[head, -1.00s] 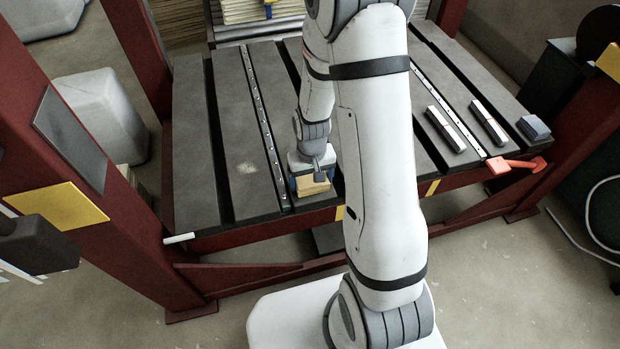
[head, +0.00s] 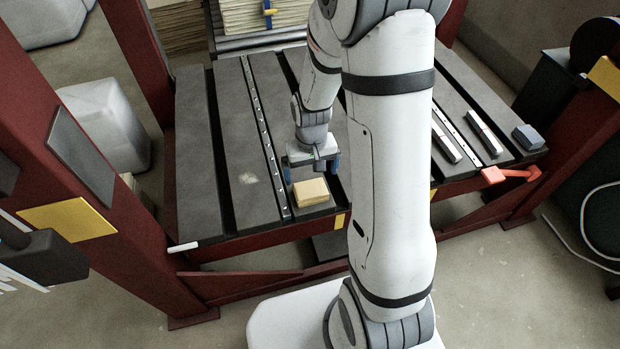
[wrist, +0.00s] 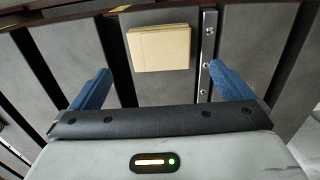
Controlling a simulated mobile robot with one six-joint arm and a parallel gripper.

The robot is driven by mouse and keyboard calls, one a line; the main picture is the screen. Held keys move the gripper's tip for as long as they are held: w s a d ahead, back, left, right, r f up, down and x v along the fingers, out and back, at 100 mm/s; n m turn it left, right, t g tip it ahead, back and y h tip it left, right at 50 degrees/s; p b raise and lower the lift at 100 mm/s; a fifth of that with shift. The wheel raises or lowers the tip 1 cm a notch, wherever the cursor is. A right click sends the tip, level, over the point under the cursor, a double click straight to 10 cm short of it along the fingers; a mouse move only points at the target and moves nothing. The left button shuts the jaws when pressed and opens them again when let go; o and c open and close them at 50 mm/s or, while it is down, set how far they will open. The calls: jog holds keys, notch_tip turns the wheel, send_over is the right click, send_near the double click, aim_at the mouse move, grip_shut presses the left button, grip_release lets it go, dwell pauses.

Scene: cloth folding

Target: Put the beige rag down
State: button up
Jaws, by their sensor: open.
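The beige rag (head: 311,192) is a folded rectangular pad. It lies flat on the dark slatted table (head: 196,150) near the table's front edge. My gripper (head: 313,178) is above and just behind the rag in the head view, with its blue fingers spread. In the wrist view the rag (wrist: 159,48) lies beyond the open blue fingertips (wrist: 160,80), apart from both of them. It sits beside a metal strip with holes. Nothing is between the fingers.
Metal bars (head: 484,136) and a grey block (head: 528,137) lie on the table's right side. A red clamp-like part (head: 493,176) is at the right front edge. Red posts (head: 90,160) flank the table. The left slats are clear.

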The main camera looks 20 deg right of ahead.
jog(key=s+r, duration=0.7)
jog(key=r, duration=0.2)
jog(key=s+r+t, duration=0.1)
jog(key=s+r, duration=0.5)
jog(key=r, duration=0.3)
jog(key=shift+s+a+r+p, duration=0.15)
jog(key=shift+s+r+p, duration=0.2)
jog(key=shift+p, duration=0.1)
dwell(0.3)
